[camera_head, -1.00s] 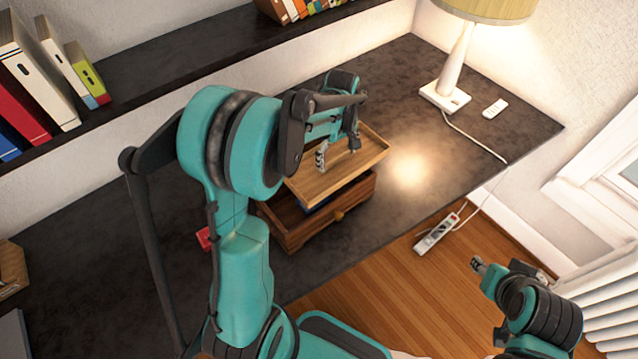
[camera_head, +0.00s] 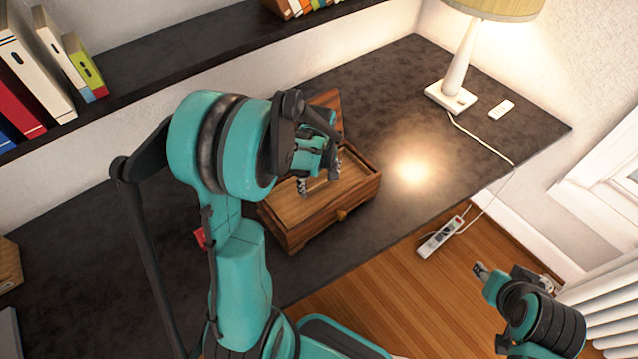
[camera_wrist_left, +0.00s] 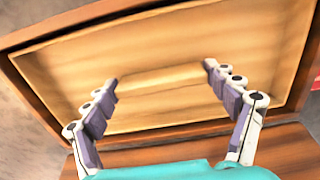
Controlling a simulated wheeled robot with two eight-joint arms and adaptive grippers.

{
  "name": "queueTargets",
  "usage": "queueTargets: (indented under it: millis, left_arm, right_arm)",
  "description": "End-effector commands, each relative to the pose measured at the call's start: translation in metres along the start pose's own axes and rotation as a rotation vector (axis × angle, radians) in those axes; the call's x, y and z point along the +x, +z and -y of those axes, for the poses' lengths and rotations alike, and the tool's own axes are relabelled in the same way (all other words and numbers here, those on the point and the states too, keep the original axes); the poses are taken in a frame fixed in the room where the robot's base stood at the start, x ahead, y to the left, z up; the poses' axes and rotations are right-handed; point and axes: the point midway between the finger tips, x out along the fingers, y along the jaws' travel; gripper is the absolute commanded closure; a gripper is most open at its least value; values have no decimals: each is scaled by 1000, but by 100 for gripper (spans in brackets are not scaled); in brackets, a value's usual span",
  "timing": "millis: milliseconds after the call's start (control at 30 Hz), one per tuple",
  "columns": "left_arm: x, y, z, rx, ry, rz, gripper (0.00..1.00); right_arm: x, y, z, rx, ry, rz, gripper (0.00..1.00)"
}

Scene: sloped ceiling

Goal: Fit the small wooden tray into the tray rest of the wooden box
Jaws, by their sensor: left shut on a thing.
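The wooden box (camera_head: 318,227) stands on the dark desk, with a knob on its front and its raised lid (camera_head: 328,104) behind. The small wooden tray (camera_head: 290,207) lies within the outline of the box's top. In the left wrist view, the tray (camera_wrist_left: 60,80) has a raised middle bar (camera_wrist_left: 160,85), and the darker box rim (camera_wrist_left: 290,75) runs around it. My left gripper (camera_head: 320,187) is shut on the tray, its fingers at the two ends of the bar. Whether the tray touches its rest is hidden. My right gripper (camera_head: 480,268) is far right, away from the box; its fingers are too small to read.
A lamp (camera_head: 457,75) and a small white remote (camera_head: 502,109) stand at the back right of the desk (camera_head: 430,150). A cable runs to a power strip (camera_head: 440,238) on the floor.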

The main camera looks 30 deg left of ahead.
Motion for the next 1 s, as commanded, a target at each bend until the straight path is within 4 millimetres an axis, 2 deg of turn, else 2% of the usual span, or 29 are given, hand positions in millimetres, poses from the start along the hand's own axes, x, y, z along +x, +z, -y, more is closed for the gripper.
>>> queueTargets:
  millis: [200,233,267,600,733,867,1000]
  left_arm:
    - [4,0,0,0,0,0,57]
    - [3,0,0,0,0,0,9]
    - [3,0,0,0,0,0,2]
    - [2,0,0,0,0,0,0]
    - [-5,0,0,0,0,0,0]
    - [-27,0,0,0,0,0,0]
    - [-60,0,0,0,0,0,0]
  right_arm:
    - [3,2,0,0,0,0,60]
    - [3,2,0,0,0,0,60]
    - [2,2,0,0,0,0,60]
    - [2,1,0,0,0,0,60]
    - [-3,-2,0,0,0,0,60]
    - [-8,-6,0,0,0,0,60]
    - [-17,-12,0,0,0,0,60]
